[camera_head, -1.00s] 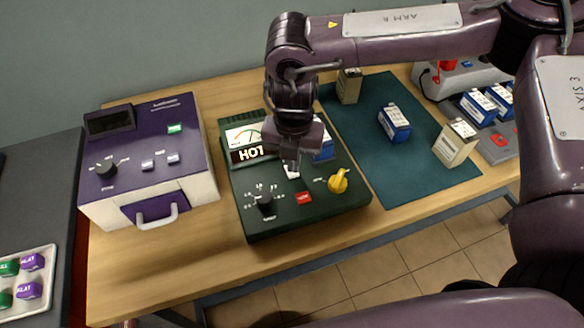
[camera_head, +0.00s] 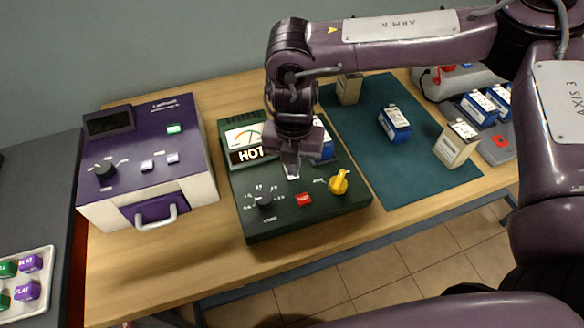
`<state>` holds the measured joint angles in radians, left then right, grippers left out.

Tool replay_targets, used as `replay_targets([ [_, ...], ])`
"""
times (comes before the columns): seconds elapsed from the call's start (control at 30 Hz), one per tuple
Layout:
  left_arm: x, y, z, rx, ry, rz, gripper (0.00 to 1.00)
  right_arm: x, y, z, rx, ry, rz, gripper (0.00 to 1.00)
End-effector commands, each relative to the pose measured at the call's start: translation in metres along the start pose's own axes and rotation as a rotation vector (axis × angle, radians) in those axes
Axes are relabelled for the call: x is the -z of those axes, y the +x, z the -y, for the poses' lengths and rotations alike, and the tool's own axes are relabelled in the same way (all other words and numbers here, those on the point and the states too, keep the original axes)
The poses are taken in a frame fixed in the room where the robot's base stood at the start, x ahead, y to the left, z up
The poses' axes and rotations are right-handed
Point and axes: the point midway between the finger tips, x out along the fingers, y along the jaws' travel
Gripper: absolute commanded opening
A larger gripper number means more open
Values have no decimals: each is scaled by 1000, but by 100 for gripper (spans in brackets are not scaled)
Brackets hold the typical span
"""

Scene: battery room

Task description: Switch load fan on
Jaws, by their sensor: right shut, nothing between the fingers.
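The dark green load unit (camera_head: 258,222) stands on the wooden table. It has a needle gauge (camera_head: 243,134), a display reading HOT (camera_head: 247,155), a black rotary knob (camera_head: 264,204), a red button (camera_head: 304,199) and a yellow knob (camera_head: 339,182). My right gripper (camera_head: 291,171) is shut and empty, pointing down over the middle of the unit's panel. A small white switch (camera_head: 293,178) shows just at its fingertips and is partly hidden by them. I cannot tell whether they touch or which way the switch is set. My left gripper is not in view.
A purple and white charger-like box (camera_head: 157,165) stands to the left. A blue battery block (camera_head: 322,150) is partly hidden behind my gripper. A teal mat (camera_head: 420,172) at the right holds blue and beige blocks. A tray of small blocks (camera_head: 22,283) is at the lower left.

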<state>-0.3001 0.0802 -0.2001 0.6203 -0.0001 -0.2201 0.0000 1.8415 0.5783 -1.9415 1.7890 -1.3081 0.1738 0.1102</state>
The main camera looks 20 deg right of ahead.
Motion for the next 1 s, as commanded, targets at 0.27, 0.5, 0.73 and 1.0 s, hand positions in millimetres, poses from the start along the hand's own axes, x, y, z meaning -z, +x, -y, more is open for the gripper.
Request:
replay_targets([
  [0.27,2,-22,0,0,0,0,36,0,-26,0,-1,1,0,0],
  [0.5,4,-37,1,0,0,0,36,0,-45,0,-1,1,0,0],
  [0.73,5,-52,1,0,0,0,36,0,-63,0,-1,1,0,0],
  [1.0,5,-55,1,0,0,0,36,0,-67,0,0,0,0,0],
])
